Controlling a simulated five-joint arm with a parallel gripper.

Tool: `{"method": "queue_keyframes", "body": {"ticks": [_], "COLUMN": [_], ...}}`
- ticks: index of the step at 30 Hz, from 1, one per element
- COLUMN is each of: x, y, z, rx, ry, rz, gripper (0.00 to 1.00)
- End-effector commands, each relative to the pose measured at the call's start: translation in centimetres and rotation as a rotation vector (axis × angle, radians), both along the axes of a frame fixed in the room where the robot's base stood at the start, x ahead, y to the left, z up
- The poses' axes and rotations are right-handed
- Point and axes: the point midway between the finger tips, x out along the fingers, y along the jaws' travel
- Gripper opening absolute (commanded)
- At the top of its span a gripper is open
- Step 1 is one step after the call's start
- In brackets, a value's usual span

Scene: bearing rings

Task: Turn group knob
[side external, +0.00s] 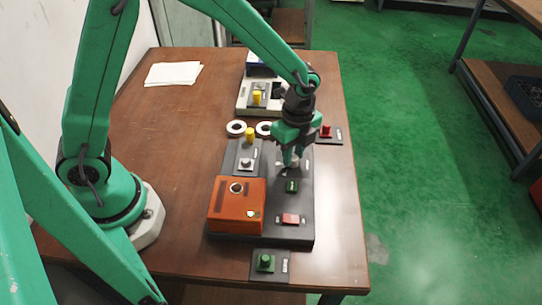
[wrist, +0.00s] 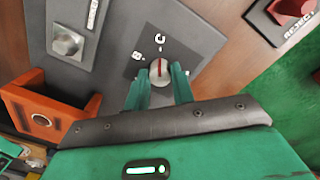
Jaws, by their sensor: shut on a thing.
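The group knob (wrist: 159,75) is a round pale dial with a red pointer line on a dark plate with letters around it. In the wrist view its line points up the picture, toward the letter at the top of the plate; another letter shows to the upper left. My gripper (wrist: 160,78) has its two green fingers on either side of the knob, shut on it. In the side external view my gripper (side external: 291,160) points down at the right part of the dark panel (side external: 270,178), and its fingers mostly hide the knob.
An orange box (side external: 236,205) stands at the panel's front left. A grey knob (wrist: 67,42) is on a raised plate beside it. A red reject button (side external: 326,131) and a green button (side external: 265,262) sit near the panel. White rings (side external: 236,128) lie behind it.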

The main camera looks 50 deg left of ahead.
Motion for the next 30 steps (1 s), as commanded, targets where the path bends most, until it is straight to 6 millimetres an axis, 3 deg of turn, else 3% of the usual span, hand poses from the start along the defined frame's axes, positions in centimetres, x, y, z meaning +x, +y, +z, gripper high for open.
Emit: {"method": "queue_keyframes", "body": {"ticks": [11, 30], "x": [-0.02, -0.06], "y": [0.03, 0.10], "z": [0.03, 0.02], "rx": [0.005, 0.012], "ry": [-0.005, -0.022], "rz": [0.192, 0.785], "gripper": [0.02, 0.02]}}
